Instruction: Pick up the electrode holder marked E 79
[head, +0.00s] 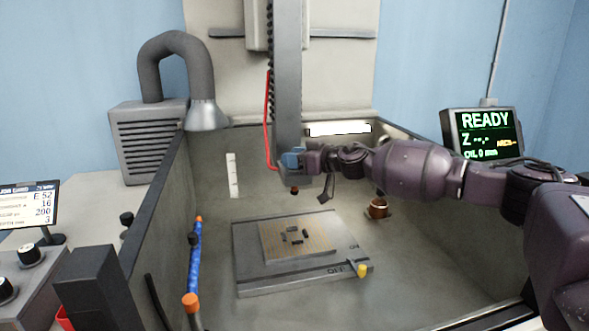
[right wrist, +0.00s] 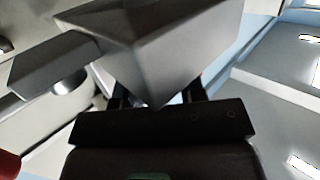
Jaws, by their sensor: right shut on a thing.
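My right gripper (head: 304,160) reaches in from the right to the lower end of the machine's vertical grey ram (head: 288,90). It is shut on a part there, beside a blue piece (head: 291,158); its jaws hide most of the part. A small dark, reddish tip (head: 294,190) hangs below. In the right wrist view, a large grey angular block (right wrist: 155,45) fills the space before my gripper (right wrist: 160,95), and what lies between the jaws is largely hidden. I can read no E 79 mark anywhere. My left gripper is not in view.
Below, a grey plate (head: 250,278) with a tan workpiece (head: 275,240) lies in the walled tank. A blue hose with orange ends (head: 195,255) and a copper-coloured round part (head: 378,208) are nearby. The screen (head: 485,133) reads READY; the job card (head: 30,205) shows E 52.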

